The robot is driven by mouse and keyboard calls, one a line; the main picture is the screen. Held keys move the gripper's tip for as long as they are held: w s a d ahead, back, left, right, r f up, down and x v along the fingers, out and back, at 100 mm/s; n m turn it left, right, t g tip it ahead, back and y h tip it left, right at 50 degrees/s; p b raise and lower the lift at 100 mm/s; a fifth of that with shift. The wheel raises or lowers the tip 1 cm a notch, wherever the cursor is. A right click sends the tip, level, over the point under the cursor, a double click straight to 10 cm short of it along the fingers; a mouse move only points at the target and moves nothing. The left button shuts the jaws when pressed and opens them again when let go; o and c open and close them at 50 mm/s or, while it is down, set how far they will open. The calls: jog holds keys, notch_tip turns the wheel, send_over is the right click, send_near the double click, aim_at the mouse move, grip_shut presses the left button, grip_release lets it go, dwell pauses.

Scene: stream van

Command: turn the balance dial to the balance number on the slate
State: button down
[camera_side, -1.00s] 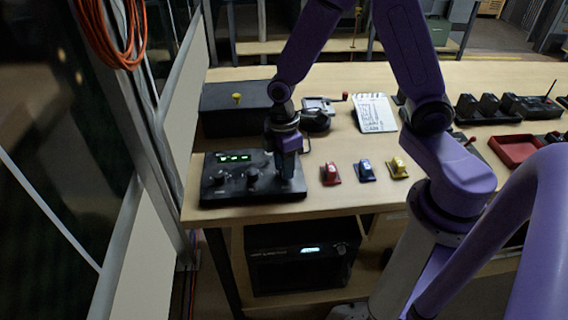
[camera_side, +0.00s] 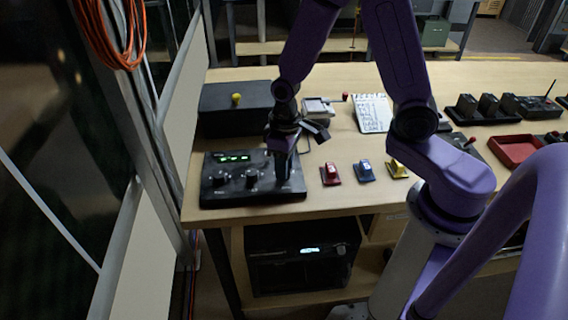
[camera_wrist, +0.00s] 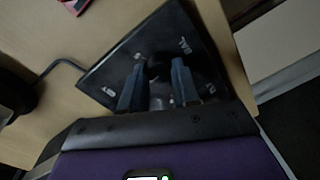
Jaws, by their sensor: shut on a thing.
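The black console (camera_side: 228,190) lies at the table's front left, with a lit green readout (camera_side: 233,157) and two dark knobs showing, one at the left (camera_side: 218,181) and one in the middle (camera_side: 252,177). My gripper (camera_side: 282,178) points down over the console's right part. In the wrist view its two fingers (camera_wrist: 157,98) are shut around a dark dial (camera_wrist: 154,70), mostly hidden between them. White markings lie around the dial, one seemingly reading "BAL" (camera_wrist: 184,45). The slate (camera_side: 372,113), a white sheet with dark writing, lies farther back; its writing is too small to read.
Red (camera_side: 330,174), blue (camera_side: 364,171) and yellow (camera_side: 397,168) small switch-like pieces sit right of the console. A dark box with a yellow knob (camera_side: 236,99) stands behind it. A red tray (camera_side: 516,149) is at the right. The table's front edge is close to the console.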

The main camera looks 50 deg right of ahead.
aim_at(289, 169)
jog(key=shift+m, duration=0.6)
jog(key=c, duration=0.8)
grip_release()
jog(key=r, duration=1.1)
jog(key=d+r, duration=0.1)
jog(key=r, duration=0.5)
jog(key=shift+w+r, duration=0.1)
jog(key=shift+r, duration=0.1)
jog(key=s+f+n, duration=0.1)
jog(key=s+n, duration=0.2)
jog(key=s, duration=0.3)
jog(key=s+f+n, duration=0.2)
jog(key=s+n, duration=0.1)
jog(key=s, duration=0.3)
jog(key=s+d+f+n, duration=0.1)
jog(key=s+n, duration=0.3)
jog(key=s, duration=0.3)
jog(key=shift+s+d+f, duration=0.1)
jog(key=shift+f, duration=0.1)
